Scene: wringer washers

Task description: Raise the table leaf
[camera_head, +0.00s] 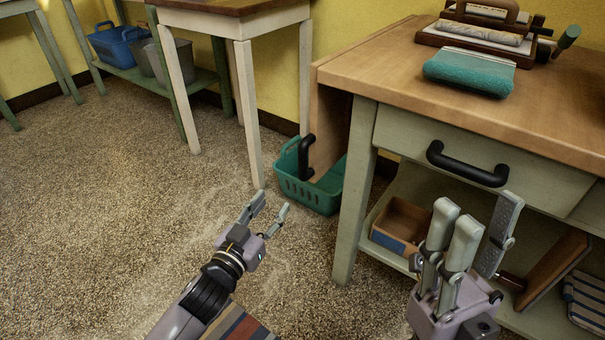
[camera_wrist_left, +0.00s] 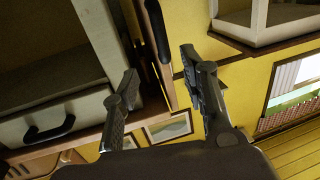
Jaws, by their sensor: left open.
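The table leaf (camera_head: 330,120) is a brown wooden panel hanging down at the left end of the wood-topped table (camera_head: 480,100). It has a black handle (camera_head: 306,158) on its outer face. My left gripper (camera_head: 267,210) is open and empty, apart from the leaf, to the front left of its handle and lower in the picture. In the left wrist view, the leaf (camera_wrist_left: 154,45) shows nearly edge-on between the open fingers (camera_wrist_left: 165,88), beyond them. My right gripper (camera_head: 480,218) is open and empty in front of the table's drawer.
A teal basket (camera_head: 312,195) stands on the floor below the leaf. A black drawer handle (camera_head: 466,165) sticks out of the table front. A smaller table (camera_head: 245,25) stands behind left. The floor at left is clear.

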